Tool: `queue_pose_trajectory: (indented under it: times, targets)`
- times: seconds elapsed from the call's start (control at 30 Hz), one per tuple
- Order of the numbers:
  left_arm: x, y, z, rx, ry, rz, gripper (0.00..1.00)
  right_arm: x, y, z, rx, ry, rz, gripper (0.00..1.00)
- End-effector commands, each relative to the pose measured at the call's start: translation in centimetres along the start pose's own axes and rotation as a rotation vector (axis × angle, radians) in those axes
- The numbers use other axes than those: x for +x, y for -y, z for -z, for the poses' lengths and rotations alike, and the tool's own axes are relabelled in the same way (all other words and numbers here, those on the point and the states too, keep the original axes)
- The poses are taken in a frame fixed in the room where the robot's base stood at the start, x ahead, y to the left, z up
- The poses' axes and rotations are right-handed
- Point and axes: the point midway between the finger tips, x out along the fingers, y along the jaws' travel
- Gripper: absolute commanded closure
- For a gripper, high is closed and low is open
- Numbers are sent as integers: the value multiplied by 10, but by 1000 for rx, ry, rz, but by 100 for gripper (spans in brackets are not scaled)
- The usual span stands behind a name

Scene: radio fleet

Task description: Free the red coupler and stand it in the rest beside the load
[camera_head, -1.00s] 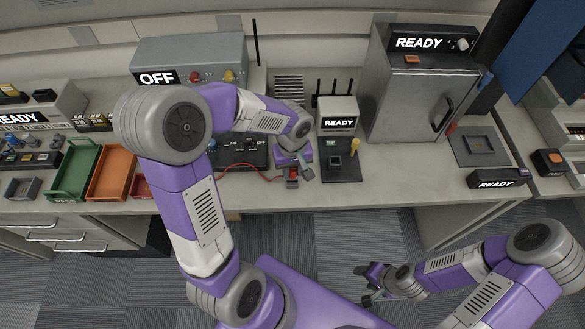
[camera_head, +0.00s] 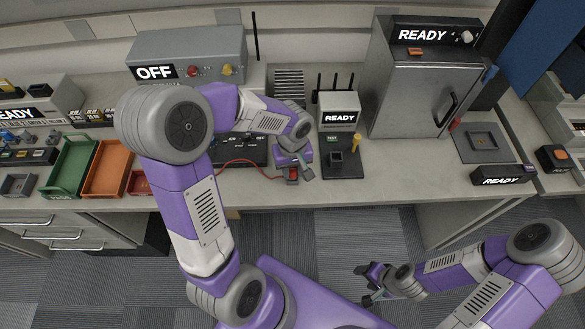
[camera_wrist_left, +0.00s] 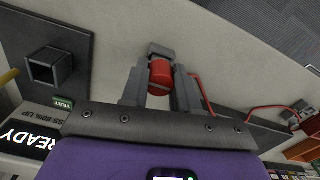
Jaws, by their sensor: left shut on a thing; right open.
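The red coupler (camera_head: 292,173) is between the fingers of my left gripper (camera_head: 294,169), near the bench's front edge. In the left wrist view the coupler (camera_wrist_left: 160,74) is a red cylinder, with a grey block at its far end. The left gripper (camera_wrist_left: 160,88) is shut on it. A red cable (camera_head: 245,165) runs left from that area. A square, open-topped dark socket (camera_head: 337,158) stands on a black plate (camera_head: 345,171) to the right, apart from the coupler. It also shows in the left wrist view (camera_wrist_left: 46,68). My right gripper (camera_head: 370,284) is open and empty, low over the floor.
A READY box with antennas (camera_head: 340,100) stands behind the plate, and a yellow-topped post (camera_head: 357,143) on it. A grey OFF unit (camera_head: 190,55) and black control panel (camera_head: 240,152) lie left. A metal cabinet (camera_head: 415,90) stands right.

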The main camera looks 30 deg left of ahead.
Motion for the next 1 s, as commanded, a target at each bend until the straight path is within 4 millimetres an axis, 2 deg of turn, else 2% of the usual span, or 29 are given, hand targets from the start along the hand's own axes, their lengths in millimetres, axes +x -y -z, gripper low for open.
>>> queue_pose_trajectory:
  times: [0.53, 0.57, 0.73, 1.0]
  targets:
    - [15, 0, 0, 1, 0, 0, 100, 13, -5, 1, 0, 0, 0, 43]
    - [15, 0, 0, 1, 0, 0, 69, 13, -5, 1, 0, 0, 0, 43]
    - [14, 0, 0, 1, 0, 0, 43, 12, -4, 0, 0, 0, 0, 43]
    - [13, 0, 0, 0, 0, 0, 41, 12, -4, 0, 0, 0, 0, 43]
